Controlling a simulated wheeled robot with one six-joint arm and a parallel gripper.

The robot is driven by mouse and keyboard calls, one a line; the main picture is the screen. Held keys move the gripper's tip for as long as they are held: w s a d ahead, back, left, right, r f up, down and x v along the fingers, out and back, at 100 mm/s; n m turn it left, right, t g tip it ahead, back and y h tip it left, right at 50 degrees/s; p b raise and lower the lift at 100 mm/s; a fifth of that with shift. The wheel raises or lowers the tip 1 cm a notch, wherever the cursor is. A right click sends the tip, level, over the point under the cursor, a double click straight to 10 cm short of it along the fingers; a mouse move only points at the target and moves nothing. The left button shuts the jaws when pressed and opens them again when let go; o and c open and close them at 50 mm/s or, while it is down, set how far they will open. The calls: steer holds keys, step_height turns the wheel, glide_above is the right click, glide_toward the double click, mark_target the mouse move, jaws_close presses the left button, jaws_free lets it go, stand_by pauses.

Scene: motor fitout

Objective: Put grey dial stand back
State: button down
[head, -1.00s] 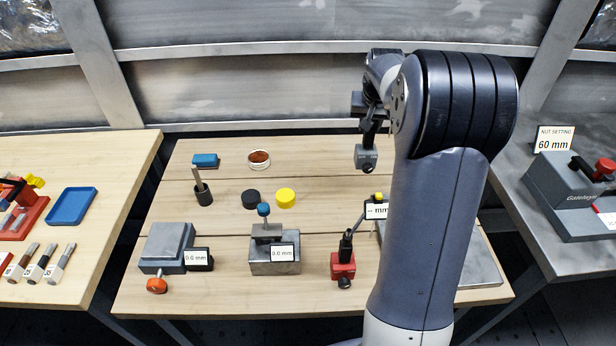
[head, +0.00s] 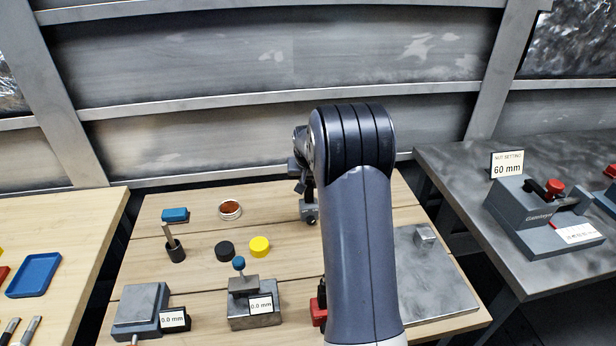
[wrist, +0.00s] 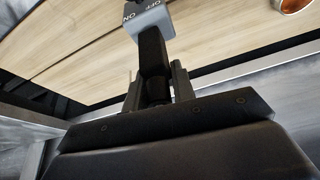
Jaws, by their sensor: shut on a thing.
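My gripper (wrist: 155,90) is shut on the dark upright of the grey dial stand. Its grey base with OFF and ON lettering (wrist: 150,20) shows at the top of the wrist view, with the wooden table behind it. In the head view the stand's grey base (head: 309,212) hangs below my gripper (head: 304,186), near the back of the wooden table (head: 200,285), just left of my arm. It looks held above the top; the exact gap is unclear. A red-based stand (head: 318,309) is mostly hidden by my arm.
A steel plate (head: 445,297) with a small grey block (head: 425,235) lies right of my arm. Black (head: 225,249) and yellow (head: 260,246) discs, a round tin (head: 230,210) and two gauge fixtures stand left. A steel bench (head: 455,165) is at right.

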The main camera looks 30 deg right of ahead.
mark_target(309, 192)
steer(key=shift+f, duration=1.6)
steer(key=shift+f, duration=0.2)
steer(key=c, duration=1.2)
jaws_free()
steer(key=shift+o, duration=0.2)
steer(key=shift+s+r, duration=0.1)
steer(key=shift+r, duration=0.2)
steer(key=b+v, duration=0.1)
steer(key=v, duration=1)
steer(key=shift+r, duration=0.3)
steer(key=shift+s+f, duration=0.1)
